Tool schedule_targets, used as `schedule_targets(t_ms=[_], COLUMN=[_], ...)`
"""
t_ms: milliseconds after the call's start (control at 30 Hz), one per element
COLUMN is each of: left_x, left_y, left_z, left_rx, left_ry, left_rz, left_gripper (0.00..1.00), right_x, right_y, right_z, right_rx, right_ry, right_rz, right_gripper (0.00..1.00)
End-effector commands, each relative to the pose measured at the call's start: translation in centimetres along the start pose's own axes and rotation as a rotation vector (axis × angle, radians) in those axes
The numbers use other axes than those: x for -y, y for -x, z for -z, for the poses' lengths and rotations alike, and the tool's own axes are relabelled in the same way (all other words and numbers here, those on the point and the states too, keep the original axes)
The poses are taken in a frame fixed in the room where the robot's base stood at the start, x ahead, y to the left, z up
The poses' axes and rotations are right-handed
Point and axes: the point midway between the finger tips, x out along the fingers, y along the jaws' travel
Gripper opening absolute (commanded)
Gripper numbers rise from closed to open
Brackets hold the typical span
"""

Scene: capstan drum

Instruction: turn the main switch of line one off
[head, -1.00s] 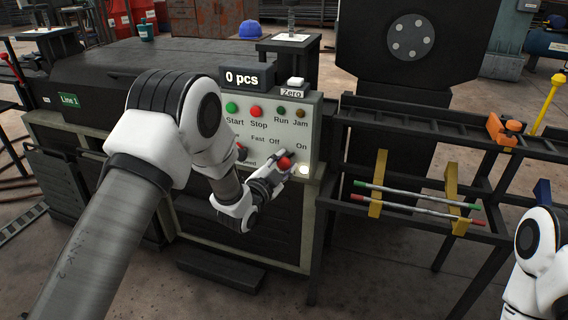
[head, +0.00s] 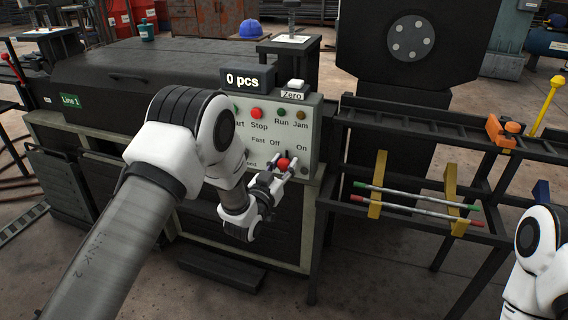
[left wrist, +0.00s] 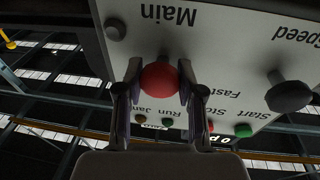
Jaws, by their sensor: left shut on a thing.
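The main switch of line one is a red knob (head: 283,164) on the light panel (head: 312,130), below the labels Off and On. In the left wrist view the red knob (left wrist: 159,78) sits by the upside-down word Main. My left gripper (head: 283,168) is shut on this knob, with one finger on each side of it in the left wrist view (left wrist: 158,85). The small lamp (left wrist: 115,29) beside the switch looks unlit. A green Line 1 sign (head: 70,100) is on the machine at the left. My right gripper is out of view.
Green and red buttons (head: 257,113), Run and Jam lamps, and a speed knob (left wrist: 289,94) share the panel. A counter (head: 248,78) reads 0 pcs. A rack with rods (head: 415,196) and yellow supports stands to the right.

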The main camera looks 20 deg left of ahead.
Motion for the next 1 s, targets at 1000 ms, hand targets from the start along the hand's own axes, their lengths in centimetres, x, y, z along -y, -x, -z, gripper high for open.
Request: schedule_targets(t_ms=[1000], left_x=[0.1], left_y=[0.0], left_z=[0.0], left_rx=[-0.087], left_ry=[0.75], left_rz=[0.086], left_gripper=[0.03], right_x=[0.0], right_y=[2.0], right_z=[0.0], right_rx=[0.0], right_ry=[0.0], right_rz=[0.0], right_gripper=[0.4])
